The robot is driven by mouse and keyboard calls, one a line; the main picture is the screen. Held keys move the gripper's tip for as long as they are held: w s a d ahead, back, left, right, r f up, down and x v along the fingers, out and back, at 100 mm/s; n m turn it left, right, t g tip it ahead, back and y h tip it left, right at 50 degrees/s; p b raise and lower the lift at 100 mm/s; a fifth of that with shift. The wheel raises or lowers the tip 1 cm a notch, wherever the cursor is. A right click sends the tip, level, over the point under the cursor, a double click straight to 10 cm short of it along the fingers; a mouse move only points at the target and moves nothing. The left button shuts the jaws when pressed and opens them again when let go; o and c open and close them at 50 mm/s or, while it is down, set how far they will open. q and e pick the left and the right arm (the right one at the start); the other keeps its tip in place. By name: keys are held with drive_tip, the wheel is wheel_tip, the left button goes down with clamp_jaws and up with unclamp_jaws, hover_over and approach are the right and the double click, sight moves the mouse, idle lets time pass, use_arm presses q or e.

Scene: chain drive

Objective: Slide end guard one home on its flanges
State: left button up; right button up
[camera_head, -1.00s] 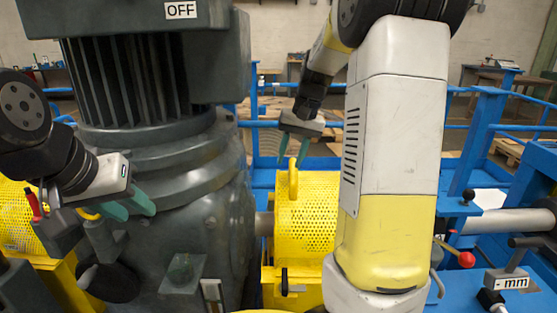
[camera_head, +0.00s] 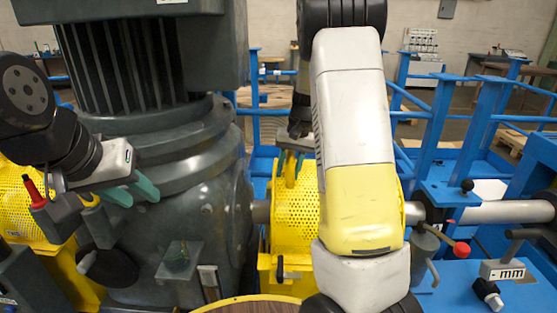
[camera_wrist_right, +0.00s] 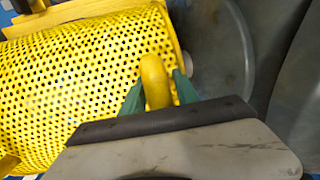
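A yellow perforated guard (camera_head: 294,217) with a loop handle on top sits over the shaft, right of the grey gearbox. My right gripper (camera_head: 289,168) is at that handle. In the right wrist view the green fingers (camera_wrist_right: 160,88) straddle the yellow handle (camera_wrist_right: 155,78), one on each side and close to it; they look open, and contact is not clear. The guard's mesh (camera_wrist_right: 85,75) fills the left there. Another yellow perforated guard (camera_head: 22,205) is partly hidden at the far left. My left gripper (camera_head: 133,192) is open and empty in front of the gearbox.
The large grey motor and gearbox (camera_head: 205,215) stand between the two guards. Blue frame rails (camera_head: 432,125) lie behind and right. A red-knobbed lever (camera_head: 461,249) and an mm-labelled tool (camera_head: 503,271) are at the right. My right arm hides part of the guard.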

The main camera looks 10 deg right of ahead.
drive_tip(key=shift+c, duration=0.5)
clamp_jaws()
idle(1.0)
